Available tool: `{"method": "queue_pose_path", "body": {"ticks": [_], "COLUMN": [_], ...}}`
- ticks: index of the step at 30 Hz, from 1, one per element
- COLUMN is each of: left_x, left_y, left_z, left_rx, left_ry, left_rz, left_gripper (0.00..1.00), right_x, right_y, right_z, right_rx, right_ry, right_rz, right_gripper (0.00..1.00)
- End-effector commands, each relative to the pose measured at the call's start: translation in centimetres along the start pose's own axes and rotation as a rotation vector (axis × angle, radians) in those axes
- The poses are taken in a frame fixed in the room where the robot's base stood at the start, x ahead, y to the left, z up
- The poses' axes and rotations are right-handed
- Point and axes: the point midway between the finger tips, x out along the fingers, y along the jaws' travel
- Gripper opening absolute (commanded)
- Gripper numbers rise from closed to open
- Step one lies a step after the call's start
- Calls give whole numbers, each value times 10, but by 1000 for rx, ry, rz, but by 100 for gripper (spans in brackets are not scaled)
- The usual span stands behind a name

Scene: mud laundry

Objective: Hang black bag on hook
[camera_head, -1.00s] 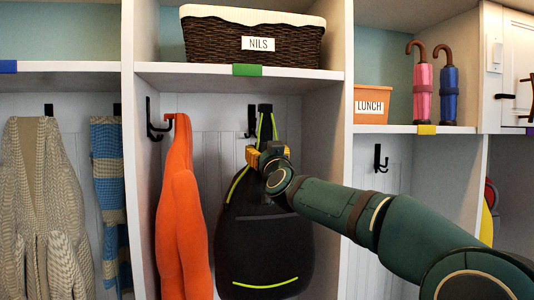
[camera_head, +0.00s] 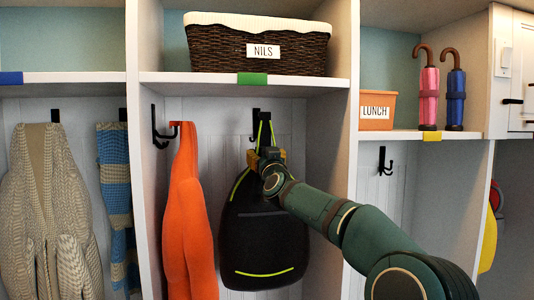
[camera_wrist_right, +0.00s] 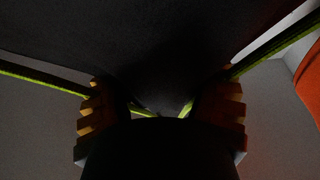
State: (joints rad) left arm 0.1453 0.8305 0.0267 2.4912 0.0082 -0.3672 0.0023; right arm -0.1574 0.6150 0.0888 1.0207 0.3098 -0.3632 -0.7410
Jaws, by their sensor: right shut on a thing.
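The black bag (camera_head: 262,238) with yellow-green trim is upright against the back wall of the middle cubby. Its strap loop (camera_head: 264,130) rises to the black hook (camera_head: 257,116) on that wall; whether the loop is over the hook or in front of it I cannot tell. My right gripper (camera_head: 266,156) is at the top of the bag, shut on it, just below the hook. In the right wrist view its yellow fingers (camera_wrist_right: 160,110) are on both sides of the bag's dark top, with straps running out left and right. My left gripper is not in view.
Cubby dividers (camera_head: 343,150) stand on both sides. A shelf (camera_head: 200,82) with a wicker basket (camera_head: 220,50) is above. An empty hook (camera_head: 384,160) is in the right cubby.

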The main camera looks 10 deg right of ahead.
Motion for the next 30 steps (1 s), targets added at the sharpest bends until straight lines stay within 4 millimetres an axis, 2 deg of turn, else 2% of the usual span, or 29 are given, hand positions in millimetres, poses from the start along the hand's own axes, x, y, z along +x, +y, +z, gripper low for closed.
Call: {"method": "queue_pose_path", "body": {"ticks": [25, 30], "left_x": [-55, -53], "left_y": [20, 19], "left_z": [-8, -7], "left_rx": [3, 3], "left_ry": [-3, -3], "left_rz": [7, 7], "left_gripper": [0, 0], "right_x": [59, 69], "right_y": [1, 3], "right_z": [15, 22], "right_rx": [1, 1], "right_ry": [2, 1], "right_rz": [3, 8], "right_gripper": [20, 20]}}
